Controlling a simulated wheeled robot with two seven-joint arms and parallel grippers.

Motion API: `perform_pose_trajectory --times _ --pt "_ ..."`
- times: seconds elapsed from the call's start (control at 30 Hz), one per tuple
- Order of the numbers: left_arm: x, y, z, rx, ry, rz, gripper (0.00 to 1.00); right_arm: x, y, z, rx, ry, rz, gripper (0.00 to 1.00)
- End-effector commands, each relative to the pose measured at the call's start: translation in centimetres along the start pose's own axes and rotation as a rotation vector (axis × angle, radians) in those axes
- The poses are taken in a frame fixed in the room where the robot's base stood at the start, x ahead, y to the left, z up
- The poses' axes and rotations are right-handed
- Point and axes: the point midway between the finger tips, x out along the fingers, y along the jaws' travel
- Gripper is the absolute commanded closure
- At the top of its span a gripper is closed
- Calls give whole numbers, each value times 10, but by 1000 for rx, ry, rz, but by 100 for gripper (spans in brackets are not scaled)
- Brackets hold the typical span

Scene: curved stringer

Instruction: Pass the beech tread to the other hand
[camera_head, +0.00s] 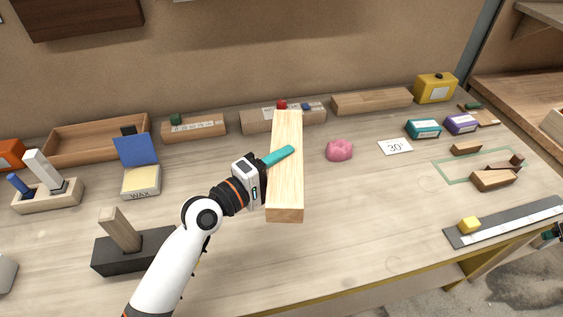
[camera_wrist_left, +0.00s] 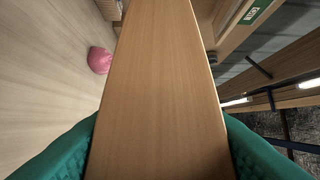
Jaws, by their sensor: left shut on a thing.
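The beech tread (camera_head: 286,190) is a long pale wooden block in the middle of the head view, its long side running away from me. My left gripper (camera_head: 277,157) is shut on it near mid-length, with a teal finger across its top. In the left wrist view the tread (camera_wrist_left: 160,75) fills the middle between the two teal fingers of the left gripper (camera_wrist_left: 165,145). It appears held above the bench. A dark part with a teal tip, apparently my right gripper (camera_head: 552,235), shows at the right edge, far from the tread. Its jaws are mostly cut off.
A pink lump (camera_head: 339,150) lies right of the tread, beside a 30° card (camera_head: 395,147). Wooden trays (camera_head: 97,143) and boxes line the back. The bench's front middle (camera_head: 340,245) is clear.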

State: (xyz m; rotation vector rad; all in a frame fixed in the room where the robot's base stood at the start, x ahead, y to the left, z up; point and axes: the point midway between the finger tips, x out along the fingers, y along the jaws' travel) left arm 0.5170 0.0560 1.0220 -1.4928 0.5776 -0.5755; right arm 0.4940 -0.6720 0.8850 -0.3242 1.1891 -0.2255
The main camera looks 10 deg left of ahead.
Motion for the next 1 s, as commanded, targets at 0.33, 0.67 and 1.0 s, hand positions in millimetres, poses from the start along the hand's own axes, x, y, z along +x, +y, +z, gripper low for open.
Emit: perform_pose_trajectory --times 0.33,0.67,1.0 --pt "0 -2 0 1 -1 -5 98 100 129 -88 -77 133 66 13" --pt "0 -2 0 1 -1 -5 98 157 252 -190 -102 196 108 13" --pt "0 -2 0 1 -1 -5 98 171 381 -306 -127 228 185 13"
